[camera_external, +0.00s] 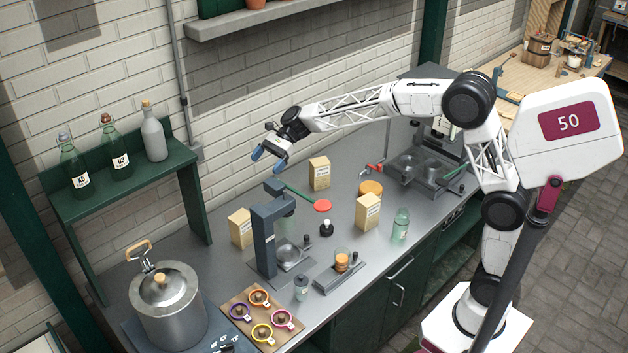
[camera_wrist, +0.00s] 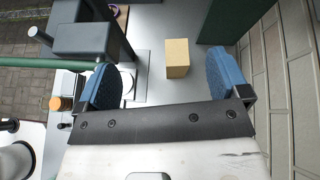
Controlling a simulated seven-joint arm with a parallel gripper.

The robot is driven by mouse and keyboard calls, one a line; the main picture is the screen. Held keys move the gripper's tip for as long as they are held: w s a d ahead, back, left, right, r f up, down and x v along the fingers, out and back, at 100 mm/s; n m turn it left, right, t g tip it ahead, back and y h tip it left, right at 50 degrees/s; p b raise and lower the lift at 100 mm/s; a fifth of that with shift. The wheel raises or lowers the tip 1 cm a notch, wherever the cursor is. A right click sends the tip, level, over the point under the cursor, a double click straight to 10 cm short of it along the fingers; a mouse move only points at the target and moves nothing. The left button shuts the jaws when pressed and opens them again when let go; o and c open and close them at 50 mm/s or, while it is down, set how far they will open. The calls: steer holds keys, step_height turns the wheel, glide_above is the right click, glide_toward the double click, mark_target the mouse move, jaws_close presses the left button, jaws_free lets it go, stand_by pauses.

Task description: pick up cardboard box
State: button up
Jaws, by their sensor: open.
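My gripper (camera_external: 268,159) is in the air above the back of the counter, with its blue fingers apart and nothing between them. Three tan cardboard boxes stand on the counter in the external view: a left box (camera_external: 240,228) near the green shelf, a back box (camera_external: 319,173) by the wall, and a right box (camera_external: 367,211) nearer the front. In the wrist view one cardboard box (camera_wrist: 177,58) shows beyond and between the open fingers, apart from them. It appears to be the left box, near the shelf. The other two boxes are not evident there.
A dark press (camera_external: 265,240) with a green handle stands just right of the left box; it also shows in the wrist view (camera_wrist: 85,38). A green shelf (camera_external: 120,183) with bottles stands at left.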

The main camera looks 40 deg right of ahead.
steer(key=w+a+f+m, duration=0.1)
steer(key=w+a, duration=0.2)
steer(key=y, duration=0.1)
glide_toward(245, 223)
steer(key=w+f, duration=0.3)
steer(key=f, duration=0.2)
steer(key=shift+r, duration=0.25)
steer(key=shift+a, duration=0.1)
steer(key=shift+x, duration=1.2)
steer(key=shift+a, duration=0.1)
steer(key=shift+x, duration=2.55)
steer(key=shift+c, duration=0.2)
